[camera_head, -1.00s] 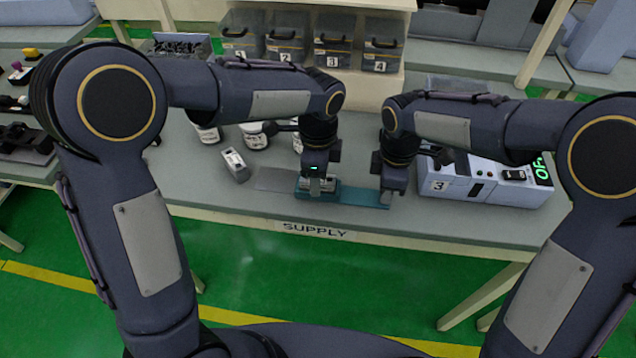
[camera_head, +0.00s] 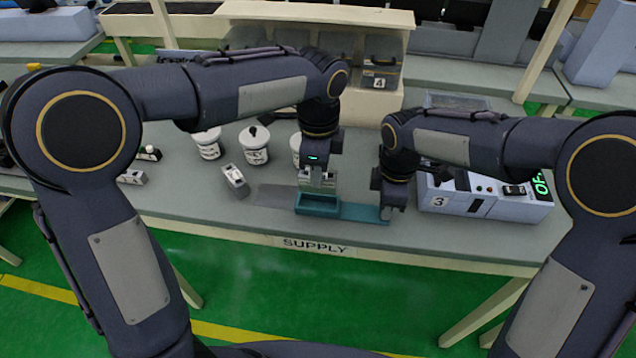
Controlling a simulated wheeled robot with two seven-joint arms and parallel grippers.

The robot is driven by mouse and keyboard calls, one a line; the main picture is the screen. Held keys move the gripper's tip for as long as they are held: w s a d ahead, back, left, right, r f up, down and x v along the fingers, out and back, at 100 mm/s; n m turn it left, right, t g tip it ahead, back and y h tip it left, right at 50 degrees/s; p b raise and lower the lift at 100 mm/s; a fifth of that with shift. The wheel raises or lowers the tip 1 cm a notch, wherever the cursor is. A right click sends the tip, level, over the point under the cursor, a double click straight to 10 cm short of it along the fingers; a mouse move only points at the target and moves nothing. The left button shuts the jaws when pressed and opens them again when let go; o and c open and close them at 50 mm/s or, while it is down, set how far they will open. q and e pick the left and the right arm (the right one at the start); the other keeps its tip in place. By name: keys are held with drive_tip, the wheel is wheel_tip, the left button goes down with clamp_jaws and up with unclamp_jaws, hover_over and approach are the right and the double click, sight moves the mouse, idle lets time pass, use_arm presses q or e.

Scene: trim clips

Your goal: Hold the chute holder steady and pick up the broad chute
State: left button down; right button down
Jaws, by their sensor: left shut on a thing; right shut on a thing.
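The teal chute holder (camera_head: 364,212) lies along the front of the grey table. Its box-like part is at its left, with a flat strip running right. My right gripper (camera_head: 393,210) is shut on the right end of that strip. My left gripper (camera_head: 318,170) is above the box part, pointing down, shut on a pale metallic piece, apparently the broad chute (camera_head: 317,185). The piece shows between the fingers and the box rim. Its lower end is hidden by the box wall, so I cannot tell whether it is clear of the holder.
A small grey block (camera_head: 234,180) stands left of the holder. White jars (camera_head: 254,146) stand behind it, one partly hidden by my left arm. A device numbered 3 (camera_head: 485,196) is close on the right. The table's front edge bears a SUPPLY label (camera_head: 315,244).

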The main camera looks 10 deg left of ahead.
use_arm(q)
drive_tip(key=shift+r, duration=1.8)
use_arm(e)
drive_tip(key=c, duration=1.3)
unclamp_jaws()
drive_tip(key=shift+o, duration=0.2)
use_arm(q)
drive_tip(key=shift+f, duration=0.1)
use_arm(e)
wheel_tip(320, 180, up, 12)
